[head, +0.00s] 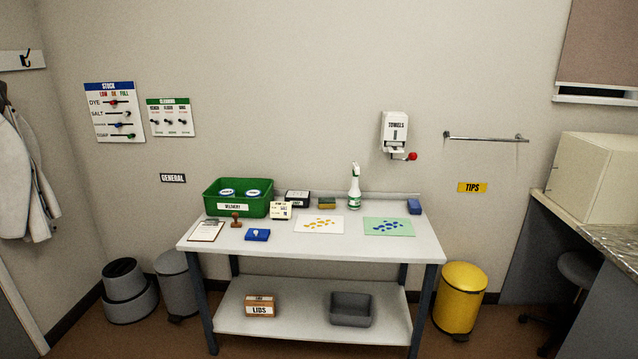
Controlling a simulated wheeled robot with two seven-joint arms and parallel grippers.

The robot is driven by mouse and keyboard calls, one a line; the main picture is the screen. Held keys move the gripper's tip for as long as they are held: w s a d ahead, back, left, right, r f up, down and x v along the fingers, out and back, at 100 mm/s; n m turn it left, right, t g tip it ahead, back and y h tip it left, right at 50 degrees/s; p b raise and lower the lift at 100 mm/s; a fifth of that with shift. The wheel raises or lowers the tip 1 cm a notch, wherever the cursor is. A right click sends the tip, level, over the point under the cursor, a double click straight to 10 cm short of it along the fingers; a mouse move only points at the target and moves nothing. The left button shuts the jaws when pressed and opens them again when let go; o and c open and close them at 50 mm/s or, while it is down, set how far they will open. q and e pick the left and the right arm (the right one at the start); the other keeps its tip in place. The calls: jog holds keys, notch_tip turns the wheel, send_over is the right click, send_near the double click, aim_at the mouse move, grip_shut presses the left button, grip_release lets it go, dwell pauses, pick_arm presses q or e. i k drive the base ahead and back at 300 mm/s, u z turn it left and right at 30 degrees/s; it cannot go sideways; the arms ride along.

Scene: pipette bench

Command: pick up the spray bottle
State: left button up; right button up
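The spray bottle (354,188) is white with a green band on its label and a white trigger head. It stands upright at the back of the white table (270,238), right of centre. It sits just behind and between a white sheet with orange spots and a green sheet with blue spots. Neither of my grippers shows in the head view.
Near the bottle are a yellow-green sponge (327,203), a dark box (297,198), the white sheet (320,224) and the green sheet (390,227). A green crate (238,207) stands at left. The front table edge is clear.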

aim_at(354, 193)
jog(key=u, duration=0.15)
jog(key=i, duration=1.75)
jog(key=u, duration=0.1)
